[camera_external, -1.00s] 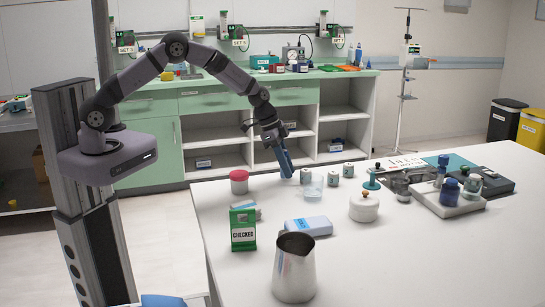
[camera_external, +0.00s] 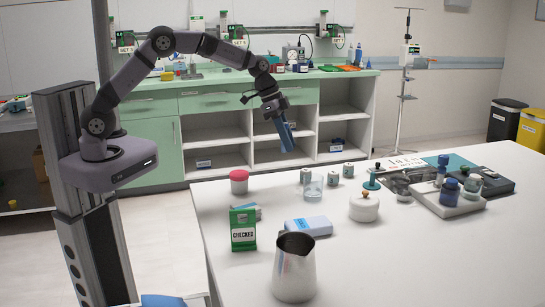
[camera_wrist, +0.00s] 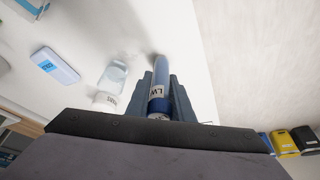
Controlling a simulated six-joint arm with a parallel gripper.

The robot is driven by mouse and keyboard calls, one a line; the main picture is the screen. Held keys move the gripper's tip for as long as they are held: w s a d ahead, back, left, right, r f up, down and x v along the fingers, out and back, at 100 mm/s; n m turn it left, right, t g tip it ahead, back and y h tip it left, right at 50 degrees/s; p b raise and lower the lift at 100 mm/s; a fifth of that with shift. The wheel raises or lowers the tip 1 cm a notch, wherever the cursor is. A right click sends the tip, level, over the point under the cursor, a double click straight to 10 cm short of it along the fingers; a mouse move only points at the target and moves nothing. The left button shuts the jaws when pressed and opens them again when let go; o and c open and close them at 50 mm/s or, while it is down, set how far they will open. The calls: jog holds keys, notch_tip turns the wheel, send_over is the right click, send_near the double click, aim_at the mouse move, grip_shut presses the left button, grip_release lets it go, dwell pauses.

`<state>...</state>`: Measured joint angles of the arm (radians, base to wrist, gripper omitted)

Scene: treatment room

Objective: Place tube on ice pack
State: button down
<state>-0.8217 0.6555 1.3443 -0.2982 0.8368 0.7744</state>
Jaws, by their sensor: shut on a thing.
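My gripper (camera_external: 284,136) is raised above the far edge of the white table, tilted downward. In the wrist view its fingers (camera_wrist: 161,90) are shut on a blue tube (camera_wrist: 161,72) with a white "LW" label. In the external view the tube largely blends with the dark fingers. The ice pack (camera_external: 308,226), a flat white-and-blue pack, lies on the table in front of my gripper, apart from the tube. It also shows at the left of the wrist view (camera_wrist: 55,65).
A red-lidded jar (camera_external: 239,182), a green "CHECKED" box (camera_external: 243,230), a metal jug (camera_external: 294,268) and a white lidded pot (camera_external: 364,207) surround the pack. The table's right front is clear.

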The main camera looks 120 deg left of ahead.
jog(key=w+d+m+h+p, duration=0.1)
jog(key=w+d+m, duration=0.1)
jog(key=w+d, duration=0.4)
jog(key=w+d+m+p, duration=0.1)
jog(key=w+d, duration=0.2)
jog(key=d, duration=0.5)
notch_tip(320, 180, up, 3)
jog(key=p, duration=0.2)
send_over(310, 227)
jog(key=s, duration=0.2)
jog(key=shift+n, duration=0.3)
jog(key=shift+f+p, duration=1.7)
jog(key=shift+f, duration=3.3)
jog(key=shift+f, duration=0.1)
